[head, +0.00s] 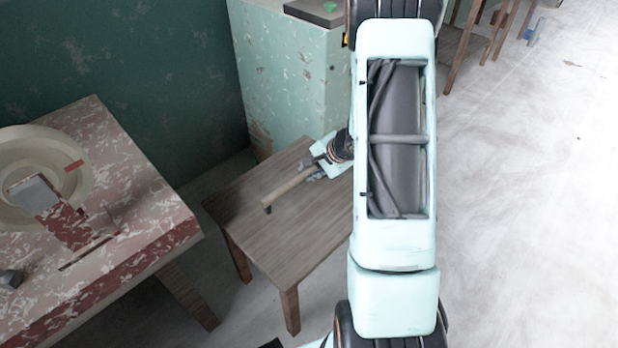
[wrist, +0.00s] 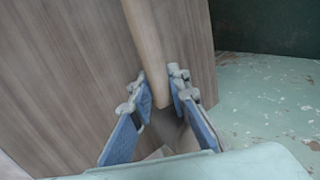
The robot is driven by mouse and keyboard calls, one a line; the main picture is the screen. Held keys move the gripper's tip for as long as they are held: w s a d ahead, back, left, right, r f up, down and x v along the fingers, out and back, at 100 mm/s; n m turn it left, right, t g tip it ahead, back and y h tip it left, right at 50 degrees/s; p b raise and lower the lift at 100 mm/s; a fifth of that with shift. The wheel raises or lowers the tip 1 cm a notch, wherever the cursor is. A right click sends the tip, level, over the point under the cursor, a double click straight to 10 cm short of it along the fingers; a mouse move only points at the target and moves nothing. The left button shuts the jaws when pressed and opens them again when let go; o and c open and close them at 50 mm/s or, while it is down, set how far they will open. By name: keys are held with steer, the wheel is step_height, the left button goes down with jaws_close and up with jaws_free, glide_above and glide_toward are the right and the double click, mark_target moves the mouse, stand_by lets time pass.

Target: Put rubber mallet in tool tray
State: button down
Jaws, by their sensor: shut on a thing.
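My gripper (head: 318,160) is shut on a pale wooden handle, which looks like the rubber mallet's (head: 288,190). The handle slants down and left from the fingers over the small wooden table; I cannot tell if it touches the top. In the wrist view the handle (wrist: 148,45) runs up out of the frame from between the blue fingertips (wrist: 160,92). The mallet's head is not clear in either view. A flat dark thing (head: 318,12), possibly the tool tray, lies on the pale green cabinet and is cut by the top edge.
The small wooden table (head: 310,225) is otherwise bare where I see it. The chipped green cabinet (head: 290,70) stands behind it. At left is a blotched red-and-white table (head: 130,190) with a round wheel (head: 75,155). My arm hides the middle; open floor lies at right.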

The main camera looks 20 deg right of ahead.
steer(key=shift+f, duration=1.35)
steer(key=shift+b, duration=0.3)
steer(key=shift+f+b, duration=0.25)
steer(key=shift+b, duration=0.05)
steer(key=c, duration=1.8)
jaws_free()
steer(key=shift+c, duration=0.2)
steer(key=shift+r, duration=0.1)
steer(key=shift+r, duration=0.1)
